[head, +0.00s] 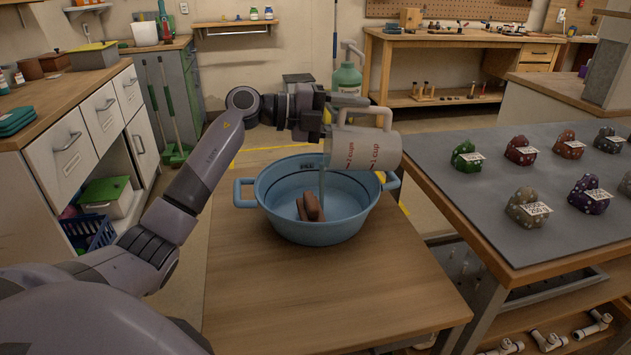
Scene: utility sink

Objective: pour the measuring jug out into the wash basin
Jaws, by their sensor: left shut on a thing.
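The measuring jug (372,150) is pale and see-through with red cup markings. It is tipped far over, with its handle on top, above the wash basin. My left gripper (325,118) is shut on the jug. The exact grip on it is partly hidden. A thin, pale bluish stream shows below the jug's left end and drops into the basin. The blue wash basin (282,222) has two side handles and stands on the wooden table. A brown object (311,207) lies inside it. My right gripper is not in view.
A grey-topped bench (450,203) with several speckled, tagged lumps stands at the right. The wooden table (290,305) is clear in front of the basin. A green bottle (346,78) shows behind the jug. White cabinets (65,145) stand at the left.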

